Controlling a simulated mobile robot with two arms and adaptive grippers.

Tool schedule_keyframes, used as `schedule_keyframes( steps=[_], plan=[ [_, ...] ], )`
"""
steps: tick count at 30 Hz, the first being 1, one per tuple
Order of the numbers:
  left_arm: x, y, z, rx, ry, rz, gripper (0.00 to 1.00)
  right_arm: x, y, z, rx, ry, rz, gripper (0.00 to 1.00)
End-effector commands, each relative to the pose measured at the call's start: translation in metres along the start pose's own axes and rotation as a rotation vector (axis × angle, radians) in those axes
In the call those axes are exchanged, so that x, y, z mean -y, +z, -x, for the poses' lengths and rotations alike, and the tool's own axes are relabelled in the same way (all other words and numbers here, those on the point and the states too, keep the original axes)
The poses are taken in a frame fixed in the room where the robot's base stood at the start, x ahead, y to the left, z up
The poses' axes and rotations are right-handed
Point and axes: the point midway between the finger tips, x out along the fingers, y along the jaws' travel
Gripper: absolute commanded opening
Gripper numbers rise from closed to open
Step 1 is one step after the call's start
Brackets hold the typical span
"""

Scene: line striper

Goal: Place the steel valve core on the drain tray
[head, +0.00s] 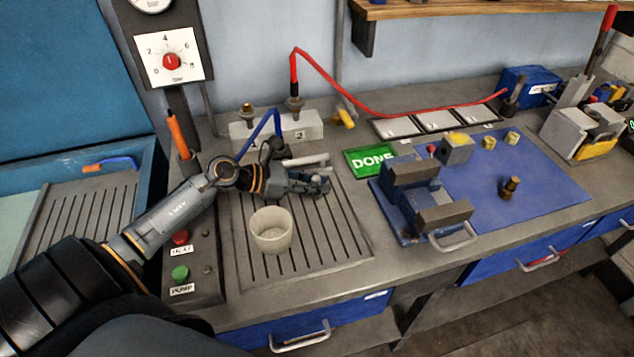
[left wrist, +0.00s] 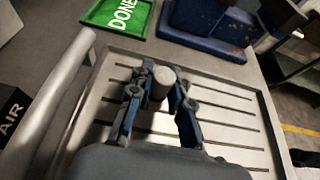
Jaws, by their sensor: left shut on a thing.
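My left gripper (head: 314,185) is over the back right part of the slotted steel drain tray (head: 350,238). It is shut on a small grey steel cylinder, the valve core (left wrist: 163,78), seen end-on between the fingertips in the left wrist view (left wrist: 160,88). The slotted tray also shows in that view (left wrist: 225,128), below the fingers. I cannot tell whether the core touches the tray. In the head view the fingers mostly hide the core. My right gripper is not in view.
A whitish cup (head: 271,231) stands on the tray's front left. A green DONE sign (head: 369,161) lies behind the tray. A blue vise (head: 410,200) and a blue mat (head: 540,190) with brass parts are to the right. A grey bar handle (head: 305,160) is close behind my gripper.

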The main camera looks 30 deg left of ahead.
Motion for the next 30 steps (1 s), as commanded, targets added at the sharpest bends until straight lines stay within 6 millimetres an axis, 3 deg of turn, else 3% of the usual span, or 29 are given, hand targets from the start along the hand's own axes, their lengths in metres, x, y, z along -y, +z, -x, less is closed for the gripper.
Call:
schedule_keyframes(
  steps=[1, 3, 4, 16, 30],
  plan=[
    [0.0, -0.001, 0.0, 0.0, 0.0, 0.0, 0.24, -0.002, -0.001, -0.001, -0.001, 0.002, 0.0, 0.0],
    [0.0, -0.001, 0.0, 0.0, 0.0, 0.0, 0.39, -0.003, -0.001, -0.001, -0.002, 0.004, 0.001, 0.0],
    [0.0, -0.001, 0.0, 0.0, 0.0, 0.0, 0.41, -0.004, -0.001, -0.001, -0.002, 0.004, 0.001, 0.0],
    [0.0, 0.002, 0.004, -0.002, 0.0, 0.001, 0.41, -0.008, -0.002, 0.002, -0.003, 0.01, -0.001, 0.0],
    [0.0, -0.001, 0.091, -0.003, 0.001, 0.002, 0.41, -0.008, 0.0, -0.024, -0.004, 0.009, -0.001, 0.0]
  ],
)
